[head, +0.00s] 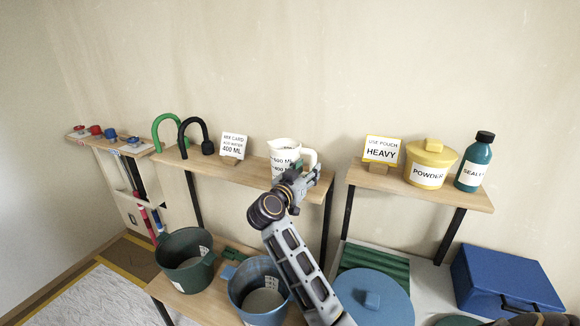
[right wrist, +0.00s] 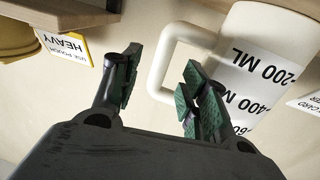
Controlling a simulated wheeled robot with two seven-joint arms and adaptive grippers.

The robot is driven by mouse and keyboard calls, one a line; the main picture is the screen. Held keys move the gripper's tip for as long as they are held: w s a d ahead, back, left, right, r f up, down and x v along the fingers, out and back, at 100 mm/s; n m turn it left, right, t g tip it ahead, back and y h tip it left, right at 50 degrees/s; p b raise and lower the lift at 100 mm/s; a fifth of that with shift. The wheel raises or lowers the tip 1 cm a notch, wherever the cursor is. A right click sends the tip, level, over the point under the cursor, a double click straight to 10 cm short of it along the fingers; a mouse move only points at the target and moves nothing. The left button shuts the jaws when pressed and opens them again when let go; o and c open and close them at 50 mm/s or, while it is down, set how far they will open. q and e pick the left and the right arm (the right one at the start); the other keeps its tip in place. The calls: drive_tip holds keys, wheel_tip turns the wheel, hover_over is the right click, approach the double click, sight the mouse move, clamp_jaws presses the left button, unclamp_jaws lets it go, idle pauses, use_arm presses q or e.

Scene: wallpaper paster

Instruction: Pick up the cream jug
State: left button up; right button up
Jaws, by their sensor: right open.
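The cream jug (head: 284,151) stands upright on the middle wooden shelf, with ml marks on its front and its handle on the right. My right gripper (head: 303,174) is in front of the jug's lower right part, near the handle, and covers some of it. In the right wrist view, which looks upside down, the jug (right wrist: 245,65) is at the right. My right gripper (right wrist: 160,64) is open there, and the outer bar of the handle appears between its fingers. Whether a finger touches the jug I cannot tell. My left gripper is not in view.
A right shelf holds a HEAVY card (head: 381,149), a yellow powder pot (head: 430,164) and a teal bottle (head: 474,165). Buckets (head: 186,260) stand below.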

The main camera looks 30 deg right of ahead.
sight(312, 166)
drive_tip(key=shift+x, duration=2.6)
drive_tip(key=shift+f, duration=0.1)
clamp_jaws()
